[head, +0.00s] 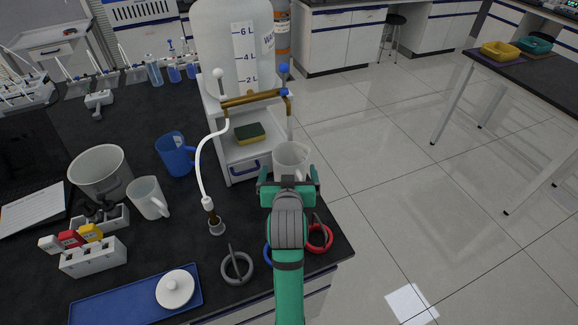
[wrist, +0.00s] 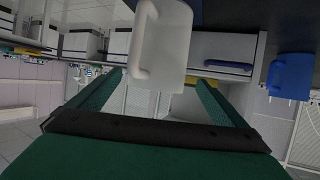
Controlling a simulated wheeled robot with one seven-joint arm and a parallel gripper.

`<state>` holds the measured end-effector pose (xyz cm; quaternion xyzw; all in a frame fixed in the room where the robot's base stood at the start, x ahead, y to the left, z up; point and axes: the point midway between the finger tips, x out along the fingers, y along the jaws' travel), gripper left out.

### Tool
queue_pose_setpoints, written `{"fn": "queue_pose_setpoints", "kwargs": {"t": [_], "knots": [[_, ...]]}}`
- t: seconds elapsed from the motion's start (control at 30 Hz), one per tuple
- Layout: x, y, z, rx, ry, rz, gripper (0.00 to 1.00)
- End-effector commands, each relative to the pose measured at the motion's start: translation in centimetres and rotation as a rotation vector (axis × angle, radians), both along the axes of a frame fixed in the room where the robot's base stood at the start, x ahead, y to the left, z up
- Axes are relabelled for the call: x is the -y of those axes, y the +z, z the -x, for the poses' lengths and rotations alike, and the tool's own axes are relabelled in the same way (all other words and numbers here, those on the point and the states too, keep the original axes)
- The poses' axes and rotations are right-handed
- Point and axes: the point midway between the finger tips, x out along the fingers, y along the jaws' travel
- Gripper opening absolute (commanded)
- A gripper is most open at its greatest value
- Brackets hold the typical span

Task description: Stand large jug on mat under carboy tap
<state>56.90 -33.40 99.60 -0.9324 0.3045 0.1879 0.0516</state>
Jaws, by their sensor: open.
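A white jug (head: 291,157), apparently the large jug, stands upright at the front right of the carboy stand, below the blue-handled tap (head: 284,69). In the wrist view the white jug (wrist: 163,45) appears inverted, its handle to the left. My gripper (head: 289,180) is open just in front of this jug. In the wrist view my fingertips (wrist: 160,80) are spread on either side of its rim end, with gaps showing. A dark blue patch (wrist: 196,12) beside the jug's base may be the mat; in the head view the mat is hidden.
The carboy (head: 225,35) sits on a white stand holding a sponge (head: 249,133). A white hose hangs left of it. A blue jug (head: 176,154), smaller white jug (head: 147,197) and grey bucket (head: 100,172) stand left. Rings (head: 237,267) and a blue tray (head: 125,301) lie nearer.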

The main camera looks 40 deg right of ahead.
Motion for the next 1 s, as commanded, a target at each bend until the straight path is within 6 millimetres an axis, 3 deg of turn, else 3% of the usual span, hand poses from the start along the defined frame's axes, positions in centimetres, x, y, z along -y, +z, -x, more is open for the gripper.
{"fn": "queue_pose_setpoints", "kwargs": {"t": [0.2,0.4,1.0], "knots": [[-2.2,1.5,3.0,0.000,0.000,0.000,0.97],[-3.3,2.3,4.5,0.000,0.000,0.000,0.97],[-3.5,2.4,4.7,-0.001,0.000,-0.001,0.97]]}}
